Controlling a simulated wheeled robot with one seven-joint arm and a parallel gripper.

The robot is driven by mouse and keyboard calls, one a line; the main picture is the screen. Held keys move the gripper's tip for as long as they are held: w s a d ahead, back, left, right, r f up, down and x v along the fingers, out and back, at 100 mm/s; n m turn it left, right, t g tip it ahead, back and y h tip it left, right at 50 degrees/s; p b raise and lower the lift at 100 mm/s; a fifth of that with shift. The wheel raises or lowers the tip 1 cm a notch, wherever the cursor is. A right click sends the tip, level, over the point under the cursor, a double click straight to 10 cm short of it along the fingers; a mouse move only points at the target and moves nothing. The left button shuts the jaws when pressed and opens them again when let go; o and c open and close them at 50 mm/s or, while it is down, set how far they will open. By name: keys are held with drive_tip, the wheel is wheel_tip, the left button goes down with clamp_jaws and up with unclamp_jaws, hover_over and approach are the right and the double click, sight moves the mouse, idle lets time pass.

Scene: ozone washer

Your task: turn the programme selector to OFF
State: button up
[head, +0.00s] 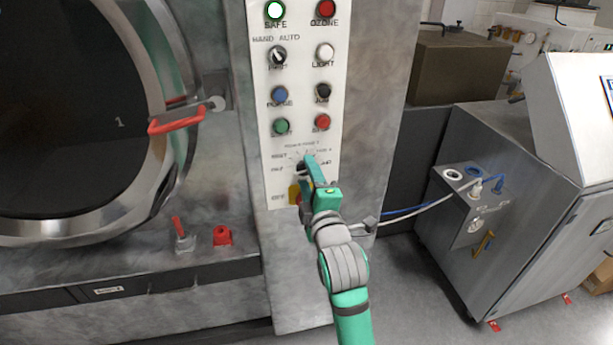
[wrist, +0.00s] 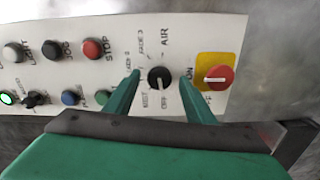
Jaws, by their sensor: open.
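The programme selector (wrist: 160,78) is a round black knob with a pale mark on the white control panel (wrist: 130,30). Labels ring it, among them AIR and one that looks like OFF; I cannot tell for sure which one the mark points at. My gripper (wrist: 159,75) is open in the wrist view, with one green finger on each side of the knob and visible gaps between. In the head view my gripper (head: 309,167) is at the lower part of the panel and hides most of the selector.
A red switch (wrist: 218,77) on a yellow plate sits close beside the right finger in the wrist view. Several buttons, including the red STOP button (wrist: 93,48), lie to the left. The washer door's red handle (head: 177,120) is left of the panel.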

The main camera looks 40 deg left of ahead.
drive_tip(key=v, duration=1)
idle(0.3)
drive_tip(key=s+d+f+m+t+h, duration=0.3)
drive_tip(key=d+f+m+h, duration=0.2)
drive_tip(key=d+f+m, duration=0.35)
drive_tip(key=s+d+f+m+t+h, duration=0.2)
drive_tip(key=d+f+m+t+h, duration=0.3)
drive_tip(key=f+m, duration=0.6)
drive_tip(key=s+d+f+m+g+h, duration=0.1)
drive_tip(key=s+d+f+m, duration=0.1)
drive_tip(key=s+d, duration=0.3)
drive_tip(key=s+d+f+m+g+h, duration=0.1)
drive_tip(key=s+d+f, duration=0.3)
drive_tip(key=s, duration=0.7)
drive_tip(key=s+d+f+m+g+h, duration=0.1)
drive_tip(key=s+d+f+m+g, duration=0.1)
drive_tip(key=s, duration=0.7)
drive_tip(key=d+f+m, duration=0.1)
drive_tip(key=d+f, duration=0.1)
drive_tip(key=d, duration=0.1)
drive_tip(key=shift+d+m+h, duration=0.35)
drive_tip(key=shift+h, duration=0.05)
